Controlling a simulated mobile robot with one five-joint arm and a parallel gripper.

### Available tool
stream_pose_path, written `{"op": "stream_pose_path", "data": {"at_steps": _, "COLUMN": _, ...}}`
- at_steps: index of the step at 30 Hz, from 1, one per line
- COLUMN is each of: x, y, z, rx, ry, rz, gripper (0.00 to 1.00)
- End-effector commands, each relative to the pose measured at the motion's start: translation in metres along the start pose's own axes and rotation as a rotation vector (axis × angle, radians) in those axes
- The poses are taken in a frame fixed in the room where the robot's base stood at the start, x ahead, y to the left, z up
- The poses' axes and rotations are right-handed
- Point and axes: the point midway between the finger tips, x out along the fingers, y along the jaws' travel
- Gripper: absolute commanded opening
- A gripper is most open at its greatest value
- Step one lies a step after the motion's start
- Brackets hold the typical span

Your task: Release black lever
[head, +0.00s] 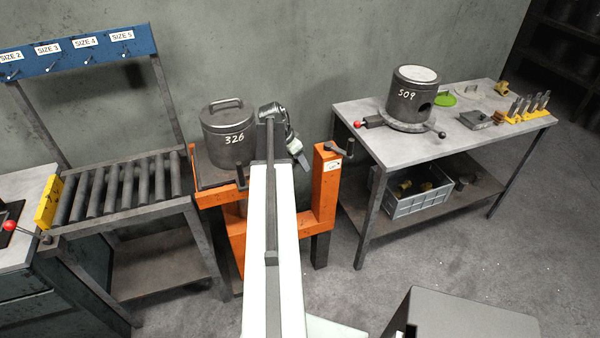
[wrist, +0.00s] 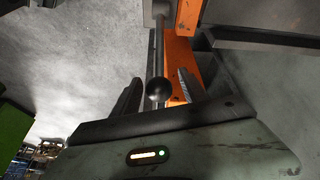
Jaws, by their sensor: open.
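In the wrist view, a black lever (wrist: 158,87) with a round ball knob and a straight rod runs up towards an orange frame part (wrist: 184,50). My gripper (wrist: 158,80) is open, one dark finger on each side of the knob, with visible gaps. In the head view, the orange stand (head: 327,190) carries a black crank lever (head: 340,151) on its right post and another dark lever (head: 241,178) at its left. My arm hides the stand's middle and much of my gripper (head: 303,160). I cannot tell which lever is between my fingers.
A lidded pot marked 326 (head: 228,135) stands on the orange stand. A roller table (head: 125,185) is at left. At right, a grey table (head: 360,112) holds a pot marked 509 (head: 408,97) and small tools, with a crate (head: 420,203) below.

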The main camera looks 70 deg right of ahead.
Motion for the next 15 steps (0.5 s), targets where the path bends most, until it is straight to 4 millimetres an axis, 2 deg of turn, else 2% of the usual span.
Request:
{"op": "stream_pose_path", "data": {"at_steps": 1, "x": 0.0157, "y": -0.0007, "z": 0.0026, "rx": 0.001, "ry": 0.000, "rz": 0.000, "gripper": 0.52}}
{"op": "stream_pose_path", "data": {"at_steps": 3, "x": 0.0209, "y": -0.0005, "z": 0.0018, "rx": 0.001, "ry": 0.000, "rz": 0.000, "gripper": 0.52}}
{"op": "stream_pose_path", "data": {"at_steps": 11, "x": 0.0192, "y": -0.0002, "z": 0.0002, "rx": -0.001, "ry": 0.000, "rz": 0.000, "gripper": 0.52}}
{"op": "stream_pose_path", "data": {"at_steps": 14, "x": 0.0190, "y": -0.0003, "z": 0.0004, "rx": -0.002, "ry": 0.000, "rz": 0.000, "gripper": 0.27}}
{"op": "stream_pose_path", "data": {"at_steps": 15, "x": 0.0190, "y": -0.0003, "z": 0.0005, "rx": -0.002, "ry": 0.000, "rz": 0.000, "gripper": 0.15}}
